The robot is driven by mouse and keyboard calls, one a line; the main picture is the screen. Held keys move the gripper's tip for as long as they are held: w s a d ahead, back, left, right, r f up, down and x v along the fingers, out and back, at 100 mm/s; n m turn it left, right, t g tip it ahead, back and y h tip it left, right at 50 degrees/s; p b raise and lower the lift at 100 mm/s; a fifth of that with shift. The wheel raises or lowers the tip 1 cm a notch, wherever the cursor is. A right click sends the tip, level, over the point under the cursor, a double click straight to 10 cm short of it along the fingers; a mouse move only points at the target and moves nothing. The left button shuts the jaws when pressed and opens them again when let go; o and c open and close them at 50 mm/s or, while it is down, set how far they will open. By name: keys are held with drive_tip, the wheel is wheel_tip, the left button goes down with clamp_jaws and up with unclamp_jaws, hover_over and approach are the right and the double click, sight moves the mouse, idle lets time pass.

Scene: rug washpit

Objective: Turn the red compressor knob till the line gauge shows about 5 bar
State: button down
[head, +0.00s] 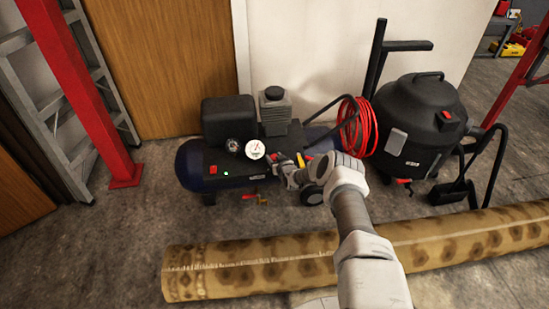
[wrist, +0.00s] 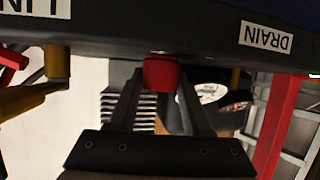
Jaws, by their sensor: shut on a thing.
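The blue compressor (head: 200,178) stands against the wall with a black panel on top. In the wrist view, which looks upside down, the red knob (wrist: 160,72) sits between the two fingertips of my gripper (wrist: 161,84), which is shut on it. In the head view my gripper (head: 281,158) reaches the panel from the right and hides the knob. A white-faced gauge (head: 255,149) is just left of the gripper; its needle is too small to read. A gauge face (wrist: 212,93) shows partly behind a finger in the wrist view. A darker gauge (head: 232,145) is beside it.
A DRAIN label (wrist: 265,38) and a partly cut-off label are on the panel edge. A rolled rug (head: 230,272) lies in front. A black vacuum (head: 420,120) and red hose (head: 357,127) are right, a red post (head: 95,100) and ladder (head: 45,100) left.

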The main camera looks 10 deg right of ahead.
drive_tip(key=c, duration=0.6)
unclamp_jaws()
drive_tip(key=shift+s+d+r+p, duration=0.1)
drive_tip(key=shift+s+r+p, duration=0.3)
drive_tip(key=shift+s+p, duration=0.15)
drive_tip(key=p+v, duration=0.6)
drive_tip(key=v, duration=1)
drive_tip(key=shift+p, duration=0.4)
